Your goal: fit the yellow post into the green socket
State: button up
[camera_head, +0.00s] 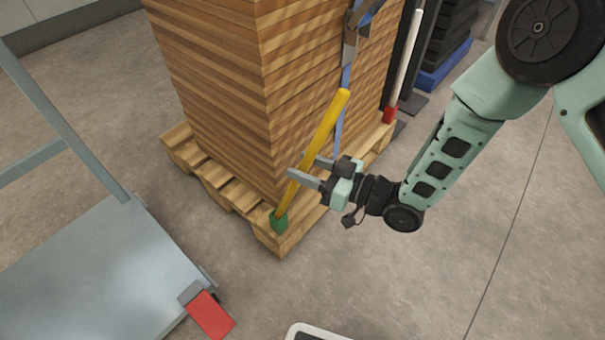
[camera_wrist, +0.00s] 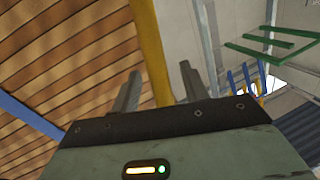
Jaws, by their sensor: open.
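The yellow post (camera_head: 321,138) leans beside the corner of the wood stack, tilted with its top to the right. Its lower end meets the green socket (camera_head: 279,222) at the near corner of the pallet; how deep it sits inside cannot be told. My gripper (camera_head: 306,167) is open, with its fingers around or just beside the post's lower half. In the wrist view the post (camera_wrist: 150,50) runs up between the two open fingers (camera_wrist: 160,88), with a gap visible on each side. The socket is not in the wrist view.
The wood stack (camera_head: 215,70) stands on a pallet (camera_head: 215,185) directly behind the post. A white post in a red socket (camera_head: 389,114) stands at the pallet's right corner. A grey cart (camera_head: 90,275) with a red pedal (camera_head: 211,315) is at left. The floor at right is clear.

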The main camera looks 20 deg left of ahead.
jog(key=shift+a, duration=0.35)
grip_shut()
jog(key=shift+r, duration=0.1)
